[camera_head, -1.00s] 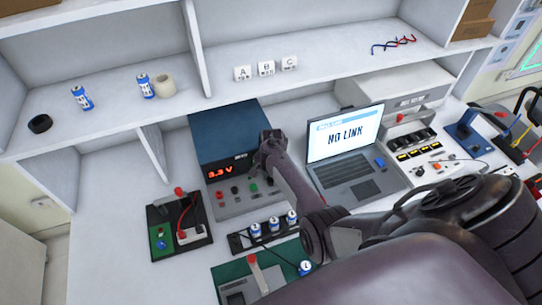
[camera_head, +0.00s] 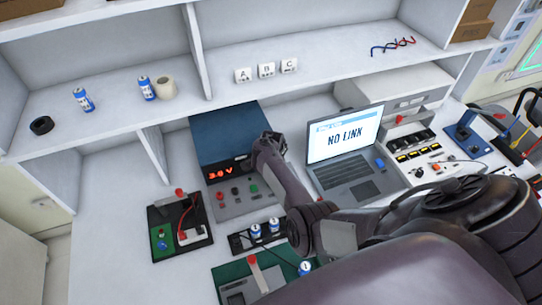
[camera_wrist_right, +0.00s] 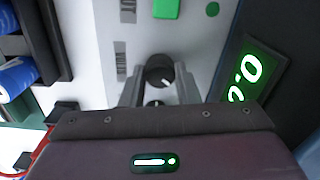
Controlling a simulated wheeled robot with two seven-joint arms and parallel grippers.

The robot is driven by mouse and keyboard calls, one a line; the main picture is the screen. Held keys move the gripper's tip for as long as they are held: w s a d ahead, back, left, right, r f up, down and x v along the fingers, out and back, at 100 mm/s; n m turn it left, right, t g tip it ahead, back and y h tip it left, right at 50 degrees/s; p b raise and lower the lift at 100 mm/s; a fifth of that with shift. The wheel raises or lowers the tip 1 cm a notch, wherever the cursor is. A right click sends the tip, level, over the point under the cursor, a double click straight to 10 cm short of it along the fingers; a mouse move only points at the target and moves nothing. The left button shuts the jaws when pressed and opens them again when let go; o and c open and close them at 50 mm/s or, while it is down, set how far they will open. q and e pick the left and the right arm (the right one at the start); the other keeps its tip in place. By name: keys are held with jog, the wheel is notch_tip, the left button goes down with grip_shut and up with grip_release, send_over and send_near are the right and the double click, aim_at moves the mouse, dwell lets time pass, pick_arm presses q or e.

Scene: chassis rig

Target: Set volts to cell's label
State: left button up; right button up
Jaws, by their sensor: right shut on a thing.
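In the right wrist view part of the display (camera_wrist_right: 247,80) shows sideways in green. My right gripper (camera_wrist_right: 160,88) is at the panel, its fingers either side of a dark knob (camera_wrist_right: 159,71) with a white mark, shut on it. In the head view my arm hides this knob. Blue and white cells stand in a black holder (camera_head: 240,243), and another cell (camera_head: 305,268) is on the green board. Their labels are too small to read. My left gripper is out of view.
A laptop (camera_head: 345,165) right of the supply shows NO LINK. A black board with a red lever (camera_head: 179,192) stands left.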

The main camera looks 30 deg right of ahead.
jog(key=o, duration=1)
jog(key=shift+c, duration=0.2)
jog(key=shift+r, duration=0.1)
notch_tip(320, 180, up, 8)
jog(key=shift+f+p, duration=0.15)
jog(key=shift+p, duration=0.25)
jog(key=shift+s+f, duration=0.1)
